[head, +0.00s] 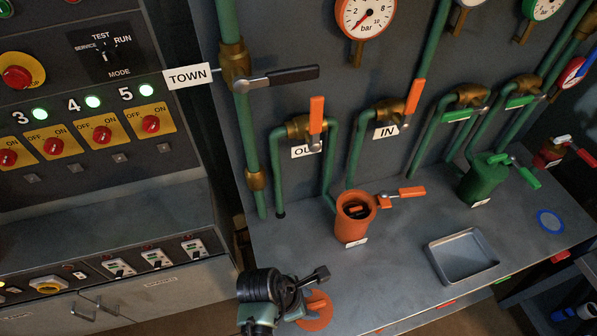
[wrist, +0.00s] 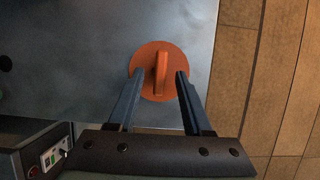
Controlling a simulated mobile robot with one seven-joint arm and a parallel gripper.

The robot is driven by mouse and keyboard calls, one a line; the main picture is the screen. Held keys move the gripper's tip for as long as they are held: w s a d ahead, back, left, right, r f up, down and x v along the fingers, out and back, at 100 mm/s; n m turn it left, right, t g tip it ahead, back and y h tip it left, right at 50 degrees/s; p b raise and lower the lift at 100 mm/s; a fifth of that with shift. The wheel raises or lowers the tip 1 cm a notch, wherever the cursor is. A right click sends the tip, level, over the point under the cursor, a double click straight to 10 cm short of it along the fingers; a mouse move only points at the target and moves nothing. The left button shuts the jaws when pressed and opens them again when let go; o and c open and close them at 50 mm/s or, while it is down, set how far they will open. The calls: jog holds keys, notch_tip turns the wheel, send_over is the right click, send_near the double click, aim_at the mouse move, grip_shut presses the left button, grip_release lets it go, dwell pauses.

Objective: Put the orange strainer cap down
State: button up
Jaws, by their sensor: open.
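The orange strainer cap (wrist: 160,55) is a round disc with an upright ridge handle, lying flat on the grey bench near its front edge. It also shows in the head view (head: 316,308), partly hidden by my gripper. My gripper (wrist: 157,75) is open, with one finger on each side of the cap's ridge and gaps between them. In the head view my gripper (head: 318,280) is over the cap. The orange strainer body (head: 352,228) stands open-topped behind and to the right of the cap, with dark contents inside.
A grey metal tray (head: 461,278) lies on the bench to the right. A green strainer (head: 478,182) and a blue ring (head: 550,221) are farther right. Pipes with levers rise along the back panel. Bare bench (head: 390,270) lies between cap and tray.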

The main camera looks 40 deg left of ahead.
jog(key=v, duration=0.9)
jog(key=shift+s+r, duration=0.1)
jog(key=w+d+r+m+t+y, duration=0.1)
jog(key=w+r+m+t+y, duration=0.3)
jog(key=w+r+m, duration=0.95)
jog(key=w+d+r+m+t, duration=0.3)
jog(key=d+r+m, duration=0.15)
jog(key=r, duration=0.45)
jog(key=w+d+r+m+t+h, duration=0.1)
jog(key=w+d+r+m+t, duration=0.3)
jog(key=r, duration=0.6)
jog(key=w+d+r+m+t, duration=0.25)
jog(key=d+r+m, duration=0.3)
jog(key=r, duration=0.35)
jog(key=s+r+t, duration=0.5)
jog(key=s+r, duration=0.2)
jog(key=r, duration=0.6)
jog(key=s+a+r+t, duration=0.1)
jog(key=s+r+t, duration=0.4)
jog(key=r, duration=0.8)
jog(key=shift+s+m, duration=0.45)
jog(key=shift+s, duration=0.55)
